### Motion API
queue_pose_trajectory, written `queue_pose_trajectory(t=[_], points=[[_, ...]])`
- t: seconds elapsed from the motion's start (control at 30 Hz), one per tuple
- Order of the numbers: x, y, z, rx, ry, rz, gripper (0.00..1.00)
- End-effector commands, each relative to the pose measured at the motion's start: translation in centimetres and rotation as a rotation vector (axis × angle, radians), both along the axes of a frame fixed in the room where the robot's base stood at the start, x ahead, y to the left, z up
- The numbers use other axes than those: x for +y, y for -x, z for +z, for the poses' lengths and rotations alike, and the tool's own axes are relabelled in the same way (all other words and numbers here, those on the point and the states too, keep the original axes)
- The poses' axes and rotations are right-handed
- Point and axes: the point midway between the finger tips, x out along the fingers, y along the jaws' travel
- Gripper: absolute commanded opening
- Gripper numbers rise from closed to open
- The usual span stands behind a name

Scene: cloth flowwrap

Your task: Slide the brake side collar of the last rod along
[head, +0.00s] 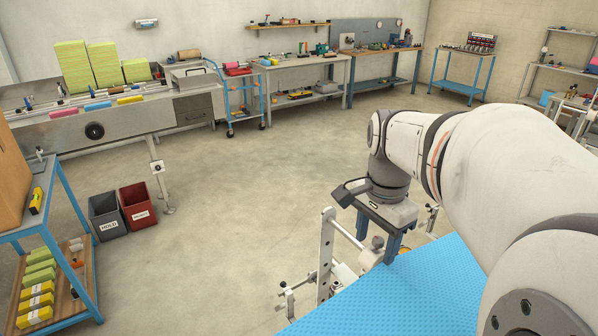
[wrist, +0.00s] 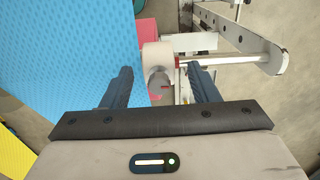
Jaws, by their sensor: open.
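My gripper (wrist: 160,70) is open, with its fingers apart on either side of a grey rounded collar-like part (wrist: 159,80) in the wrist view. The fingers do not visibly touch it. Just beyond it is a pale roll (wrist: 158,55), and a bright rod (wrist: 222,60) runs right from there to a light bracket (wrist: 240,35). A thin red ring (wrist: 177,61) sits where the rod leaves the roll. I cannot tell for sure which part is the brake side collar.
A blue dimpled sheet (wrist: 95,45) lies close on the left of the gripper; it also shows in the head view (head: 400,295). A pink piece (wrist: 147,28) and a yellow sheet (wrist: 15,135) show too. Benches (head: 110,125) line the walls, and the middle floor is clear.

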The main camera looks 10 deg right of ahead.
Motion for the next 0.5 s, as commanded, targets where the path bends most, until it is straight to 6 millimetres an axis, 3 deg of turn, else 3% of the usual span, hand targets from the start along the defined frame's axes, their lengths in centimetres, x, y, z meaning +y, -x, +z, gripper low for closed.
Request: queue_pose_trajectory(t=[0.33,0.5], points=[[-0.03,0.00,-0.50,-0.001,0.001,0.000,0.54],[-0.04,0.01,-0.48,-0.001,0.001,0.000,0.40]])
